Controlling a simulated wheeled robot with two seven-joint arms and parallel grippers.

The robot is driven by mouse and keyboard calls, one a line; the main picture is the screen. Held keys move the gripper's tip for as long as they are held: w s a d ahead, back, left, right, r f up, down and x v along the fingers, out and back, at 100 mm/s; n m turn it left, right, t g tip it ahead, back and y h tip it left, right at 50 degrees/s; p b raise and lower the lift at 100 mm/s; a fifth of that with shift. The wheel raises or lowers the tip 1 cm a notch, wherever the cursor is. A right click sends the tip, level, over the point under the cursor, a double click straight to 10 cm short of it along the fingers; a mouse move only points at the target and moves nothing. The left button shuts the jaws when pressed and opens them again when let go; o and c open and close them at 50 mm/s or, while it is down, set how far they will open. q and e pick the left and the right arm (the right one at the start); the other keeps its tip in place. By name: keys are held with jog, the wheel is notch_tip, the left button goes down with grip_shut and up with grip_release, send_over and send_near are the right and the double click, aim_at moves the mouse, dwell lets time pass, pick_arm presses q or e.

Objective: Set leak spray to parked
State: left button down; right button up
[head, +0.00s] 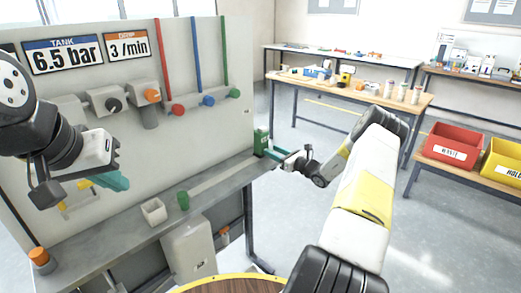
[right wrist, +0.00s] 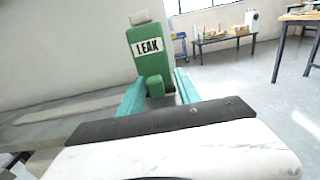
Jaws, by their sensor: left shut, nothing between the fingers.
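The leak spray (head: 261,142) is a green bottle with a pale top, upright at the right end of the grey bench ledge. In the right wrist view the leak spray (right wrist: 146,50) shows its white LEAK label. My right gripper (head: 276,153) is at the bottle; in the right wrist view its teal fingers (right wrist: 158,88) are apart, with a green lower part of the bottle between them and a visible gap at the right. My left gripper (head: 122,182) is shut and empty in front of the panel at the left.
The panel holds valves (head: 177,109) and coloured pipes. Red (head: 453,143) and yellow (head: 504,160) bins stand at the right.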

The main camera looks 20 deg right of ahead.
jog(key=shift+a, duration=0.1)
jog(key=shift+s, duration=0.2)
jog(key=v, duration=0.7)
jog(key=shift+s+d, duration=0.2)
